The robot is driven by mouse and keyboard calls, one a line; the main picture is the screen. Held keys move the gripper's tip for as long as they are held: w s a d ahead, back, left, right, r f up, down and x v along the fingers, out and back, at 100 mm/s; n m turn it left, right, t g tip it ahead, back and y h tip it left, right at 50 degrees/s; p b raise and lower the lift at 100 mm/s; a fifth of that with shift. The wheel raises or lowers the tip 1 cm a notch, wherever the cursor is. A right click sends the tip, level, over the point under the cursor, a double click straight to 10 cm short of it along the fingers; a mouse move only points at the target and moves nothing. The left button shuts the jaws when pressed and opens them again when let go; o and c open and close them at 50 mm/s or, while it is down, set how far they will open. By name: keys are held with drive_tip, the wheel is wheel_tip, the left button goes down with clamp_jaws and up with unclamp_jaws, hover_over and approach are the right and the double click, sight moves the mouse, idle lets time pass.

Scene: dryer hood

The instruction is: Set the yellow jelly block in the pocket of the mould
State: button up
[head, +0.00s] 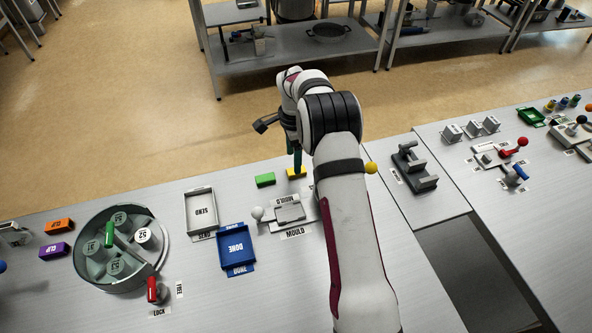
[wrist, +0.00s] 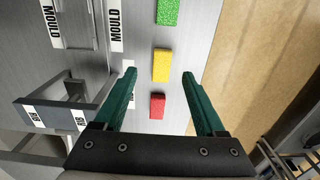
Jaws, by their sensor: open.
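The yellow jelly block (head: 297,172) lies on the table behind the mould, and in the wrist view (wrist: 161,64) it shows between my fingertips. My gripper (head: 297,165) is open over it, with a green finger on either side in the wrist view (wrist: 159,74); I cannot tell how far down the fingers reach. Nothing is held. The grey mould (head: 290,214), with a raised rectangular frame, stands in front of the block, nearer the head camera. Its right part is hidden by my arm. In the wrist view only part of the mould (wrist: 68,22) shows at top left.
A green block (head: 265,180) lies left of the yellow one. A red block (wrist: 157,105) lies on the other side, hidden in the head view. A blue DONE tray (head: 236,262), a SEND tray (head: 187,214) and a round machine (head: 85,270) stand left. A grey fixture (head: 405,156) stands right.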

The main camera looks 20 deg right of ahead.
drive_tip(key=f, duration=0.5)
drive_tip(key=shift+w+d+f, duration=0.15)
drive_tip(key=shift+d, duration=0.05)
clamp_jaws()
